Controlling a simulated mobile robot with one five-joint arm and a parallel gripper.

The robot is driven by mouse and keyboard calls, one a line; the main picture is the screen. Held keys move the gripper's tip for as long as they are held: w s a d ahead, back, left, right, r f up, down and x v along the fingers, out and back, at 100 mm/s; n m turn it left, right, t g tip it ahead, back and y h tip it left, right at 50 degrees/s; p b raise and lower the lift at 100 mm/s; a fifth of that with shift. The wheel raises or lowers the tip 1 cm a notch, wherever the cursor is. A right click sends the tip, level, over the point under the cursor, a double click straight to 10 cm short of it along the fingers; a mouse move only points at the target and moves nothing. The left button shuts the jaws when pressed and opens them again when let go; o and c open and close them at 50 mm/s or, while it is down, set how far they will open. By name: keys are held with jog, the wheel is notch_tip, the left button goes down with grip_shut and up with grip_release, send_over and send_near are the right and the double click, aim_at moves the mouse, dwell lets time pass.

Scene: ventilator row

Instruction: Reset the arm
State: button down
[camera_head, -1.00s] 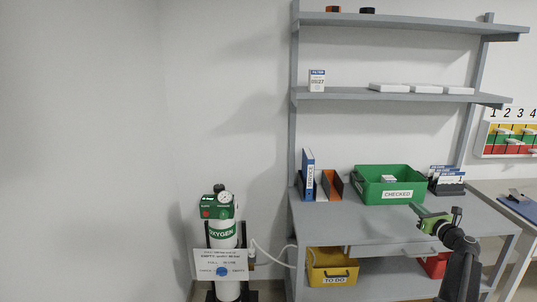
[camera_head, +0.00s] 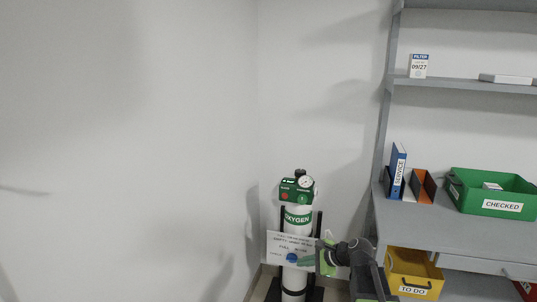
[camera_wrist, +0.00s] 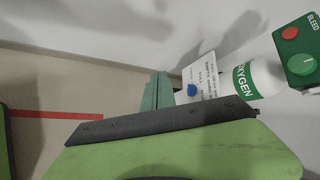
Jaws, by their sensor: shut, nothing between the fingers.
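My gripper (camera_head: 308,260) is low in the head view, in front of the oxygen cylinder's sign. In the wrist view its green fingers (camera_wrist: 157,92) are together and empty, pointing toward the floor and wall. The white oxygen cylinder (camera_head: 297,218) stands upright with a green head and a round gauge. It also shows at the right of the wrist view (camera_wrist: 262,80). The white sign (camera_head: 283,242) with a blue knob hangs at the cylinder's front, partly hidden by my gripper. Whether the gripper touches the sign cannot be told.
A grey workbench (camera_head: 455,232) stands at the right, with a green CHECKED bin (camera_head: 470,200), a blue binder (camera_head: 397,165) and a yellow TO DO bin (camera_head: 415,264) below. A shelf (camera_head: 450,85) holds a filter box (camera_head: 418,66). The left wall side looks clear.

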jog(key=s+a+f+n+g+h, duration=0.25)
jog(key=s+a+f+n, duration=0.25)
jog(key=s+f+n, duration=0.3)
jog(key=s+d+f+n+g+h, duration=0.2)
jog(key=s+d+n+g+h, duration=0.25)
jog(key=s+d+n, duration=0.45)
notch_tip(320, 180, up, 24)
jog(key=s+p, duration=0.1)
jog(key=p, duration=2.2)
jog(key=shift+s+r+h+p, duration=0.15)
jog(key=shift+s+h+p, duration=0.05)
jog(key=shift+h+p, duration=0.1)
